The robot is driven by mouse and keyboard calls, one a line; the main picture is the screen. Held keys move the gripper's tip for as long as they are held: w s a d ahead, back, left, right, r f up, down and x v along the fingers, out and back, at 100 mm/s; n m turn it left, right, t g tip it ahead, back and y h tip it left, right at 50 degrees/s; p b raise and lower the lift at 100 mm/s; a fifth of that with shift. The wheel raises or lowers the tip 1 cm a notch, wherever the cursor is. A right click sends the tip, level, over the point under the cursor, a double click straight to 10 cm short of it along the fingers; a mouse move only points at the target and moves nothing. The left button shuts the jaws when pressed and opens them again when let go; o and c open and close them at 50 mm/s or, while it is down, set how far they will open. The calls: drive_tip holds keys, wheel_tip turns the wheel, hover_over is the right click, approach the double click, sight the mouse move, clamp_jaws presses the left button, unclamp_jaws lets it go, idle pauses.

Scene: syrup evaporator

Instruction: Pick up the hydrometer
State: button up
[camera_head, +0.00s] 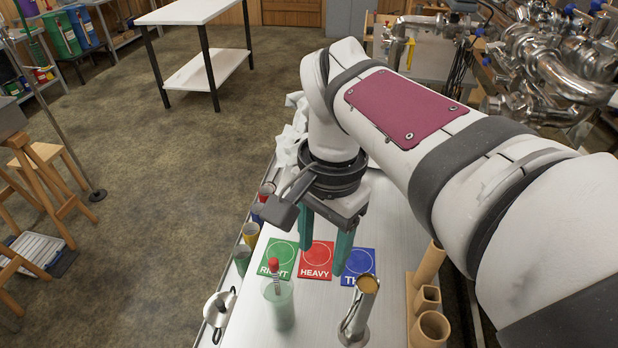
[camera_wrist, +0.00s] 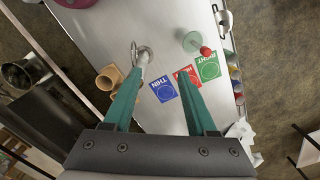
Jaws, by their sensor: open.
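The hydrometer appears to be the thin red-topped piece (camera_head: 273,266) standing in a pale green translucent jar (camera_head: 280,308) on the metal table. Its lower part is hard to make out through the jar. In the wrist view the red top (camera_wrist: 206,51) leans out from the jar (camera_wrist: 192,41). My gripper (camera_head: 323,259) has two green fingers, spread apart with nothing between them. It hangs over the cards, behind and right of the jar in the head view. It also shows in the wrist view (camera_wrist: 161,80), pointing down at the table.
A metal cup with amber liquid (camera_head: 358,312) stands right of the jar. Tan tubes (camera_head: 430,325) stand at right. Small coloured containers (camera_head: 242,260) and a metal vessel (camera_head: 217,308) line the left edge.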

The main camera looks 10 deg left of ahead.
drive_tip(key=w+a, duration=0.3)
drive_tip(key=a, duration=0.5)
hover_over(278, 293)
drive_tip(key=shift+m, duration=0.3)
drive_tip(key=f, duration=1.4)
drive_tip(key=shift+w+a+f, duration=0.1)
drive_tip(key=shift+w+f, duration=0.05)
drive_tip(key=shift+w, duration=0.05)
clamp_jaws()
